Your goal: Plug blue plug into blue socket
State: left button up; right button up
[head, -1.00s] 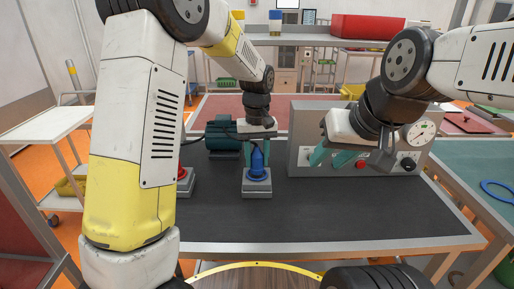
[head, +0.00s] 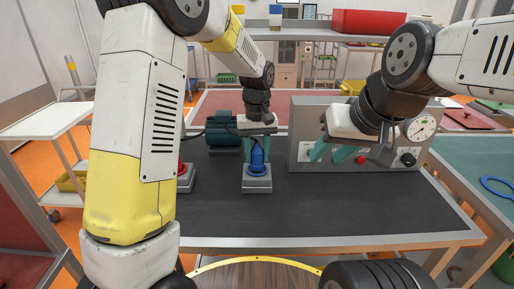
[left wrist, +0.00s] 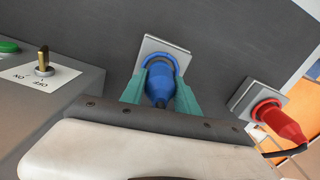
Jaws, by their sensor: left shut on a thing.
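The blue plug (head: 257,158) stands upright at the blue socket (head: 257,173), which is a blue ring on a grey box. In the left wrist view the blue plug (left wrist: 159,85) sits between the teal fingers and its front end meets the blue socket (left wrist: 165,56); how deep it sits is hidden. My left gripper (head: 257,150) points down and is shut on the blue plug. My right gripper (head: 335,153) hangs at the right in front of the grey control panel, its two teal fingers apart with nothing between them.
A red plug (left wrist: 283,125) in a red socket stands beside the blue one. The grey panel (head: 308,115) with dial, knobs and buttons stands right of the blue socket. A dark green motor (head: 222,130) is behind left. The dark table front (head: 330,215) is clear.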

aim_at(256, 143)
pick_arm(q)
jog(key=shift+f, duration=0.55)
jog(key=o, duration=1.3)
jog(key=shift+o, duration=0.2)
notch_tip(256, 143, up, 8)
jog(key=shift+a+f, duration=0.1)
jog(key=s+a+r+t+h, duration=0.1)
jog(key=s+a+r+t, duration=0.1)
jog(key=s+a+r, duration=0.45)
jog(key=s+a+r+m+t, duration=0.1)
jog(key=s+a+t, duration=0.1)
jog(key=s, duration=0.6)
jog(key=s+a+m+t+h, duration=0.1)
jog(key=s+a+t, duration=0.1)
jog(key=s+a, duration=0.3)
jog(key=s, duration=0.2)
jog(key=shift+s+a+r, duration=0.25)
jog(key=shift+s+r, duration=0.1)
jog(key=shift+r, duration=0.05)
